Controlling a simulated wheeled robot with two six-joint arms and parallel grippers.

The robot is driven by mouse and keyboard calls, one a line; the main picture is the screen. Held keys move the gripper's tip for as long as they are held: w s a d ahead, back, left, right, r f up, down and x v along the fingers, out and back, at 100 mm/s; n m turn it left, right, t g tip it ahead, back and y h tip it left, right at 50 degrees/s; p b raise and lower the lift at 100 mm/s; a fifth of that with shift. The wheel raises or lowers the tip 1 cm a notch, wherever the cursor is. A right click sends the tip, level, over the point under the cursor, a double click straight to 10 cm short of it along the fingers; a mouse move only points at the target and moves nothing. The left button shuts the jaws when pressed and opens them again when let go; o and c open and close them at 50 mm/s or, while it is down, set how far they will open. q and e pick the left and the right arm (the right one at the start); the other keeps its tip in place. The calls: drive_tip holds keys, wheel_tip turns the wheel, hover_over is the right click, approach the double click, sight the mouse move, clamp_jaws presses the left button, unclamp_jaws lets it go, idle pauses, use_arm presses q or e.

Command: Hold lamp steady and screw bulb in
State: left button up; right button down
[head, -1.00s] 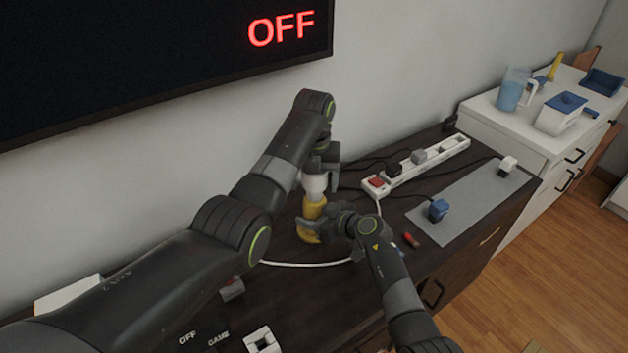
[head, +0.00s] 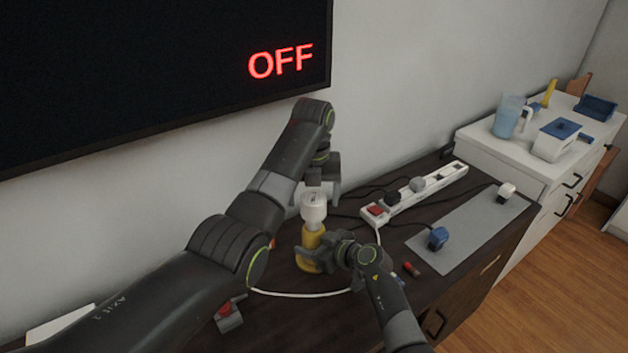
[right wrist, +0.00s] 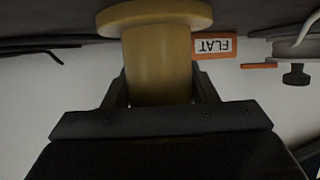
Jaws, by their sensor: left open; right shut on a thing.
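The yellow lamp (head: 310,242) stands upright on the dark cabinet top, its round base (head: 306,263) at the bottom. A white bulb-shaped part (head: 313,209) sits at its top; how deeply it is seated cannot be told. My right gripper (head: 322,250) is shut on the lamp's stem from the right. In the right wrist view, the yellow stem (right wrist: 158,68) is between the fingers, with the wide base disc at the top of the picture. My left gripper (head: 317,189) is open just above the white part; whether it touches is unclear.
A white power strip (head: 412,195) with plugs lies behind to the right. A grey mat (head: 468,226) carries a blue plug (head: 438,238). A white cable (head: 300,294) runs around the lamp. A screen reading OFF (head: 180,80) hangs above. A FLAT label (right wrist: 213,46) lies near the base.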

use_arm(q)
drive_tip(key=n, duration=0.3)
drive_tip(key=r+n, duration=0.1)
drive_tip(key=n, duration=0.6)
drive_tip(key=shift+r, duration=0.2)
drive_tip(key=n, duration=0.4)
drive_tip(key=shift+w+r+n, duration=0.1)
drive_tip(key=shift+r+n, duration=0.2)
drive_tip(key=shift+n, duration=0.1)
drive_tip(key=n, duration=0.4)
drive_tip(key=shift+r+n, duration=0.25)
drive_tip(key=shift+n, duration=0.05)
drive_tip(key=n, duration=0.3)
drive_tip(key=shift+r, duration=0.2)
drive_tip(key=n, duration=0.6)
drive_tip(key=shift+r, duration=0.4)
drive_tip(key=n, duration=0.4)
drive_tip(key=shift+r, duration=0.3)
drive_tip(key=n, duration=0.3)
drive_tip(key=shift+r+n, duration=0.2)
drive_tip(key=shift+n, duration=0.1)
drive_tip(key=n, duration=0.6)
drive_tip(key=shift+d+r, duration=0.1)
drive_tip(key=shift+r, duration=0.3)
drive_tip(key=n, duration=0.6)
drive_tip(key=shift+r, duration=0.35)
drive_tip(key=n, duration=0.4)
drive_tip(key=shift+r, duration=0.3)
drive_tip(key=n, duration=0.3)
drive_tip(key=shift+r, duration=0.15)
